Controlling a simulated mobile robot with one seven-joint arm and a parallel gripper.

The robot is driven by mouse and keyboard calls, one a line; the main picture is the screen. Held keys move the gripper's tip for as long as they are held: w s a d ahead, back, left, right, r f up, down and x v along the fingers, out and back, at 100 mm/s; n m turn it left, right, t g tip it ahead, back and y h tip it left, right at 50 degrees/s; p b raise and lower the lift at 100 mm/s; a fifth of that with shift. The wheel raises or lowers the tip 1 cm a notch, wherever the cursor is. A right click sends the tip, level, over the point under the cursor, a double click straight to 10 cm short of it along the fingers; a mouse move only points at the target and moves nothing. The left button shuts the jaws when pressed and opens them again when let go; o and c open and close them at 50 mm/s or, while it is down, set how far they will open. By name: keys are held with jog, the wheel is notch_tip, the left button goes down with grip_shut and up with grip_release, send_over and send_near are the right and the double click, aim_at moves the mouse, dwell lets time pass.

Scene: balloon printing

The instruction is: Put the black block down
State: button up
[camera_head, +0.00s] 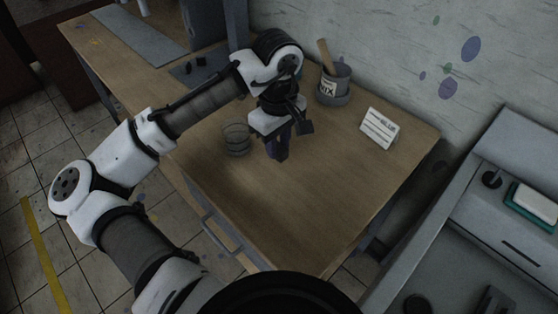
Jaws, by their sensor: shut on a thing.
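My gripper (277,148) is over the wooden table, pointing down, a little above or close to the tabletop; I cannot tell the exact gap. Its dark fingers are shut on the black block, which is small and blends with the fingers, so its outline is hard to make out. The bare tabletop (300,205) lies below and in front of it.
A clear glass (236,139) stands just left of my gripper. A grey pot (335,86) with a wooden stick and a white card (379,128) stand behind to the right. The table's front is clear.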

aim_at(278, 147)
notch_tip(278, 147, down, 7)
jog(key=shift+f+p, duration=0.2)
jog(key=shift+p, duration=0.1)
jog(key=shift+f, duration=0.1)
jog(key=o, duration=1)
jog(key=shift+c, duration=0.2)
notch_tip(278, 147, up, 12)
jog(key=shift+r+b, duration=0.15)
jog(key=shift+b, duration=0.75)
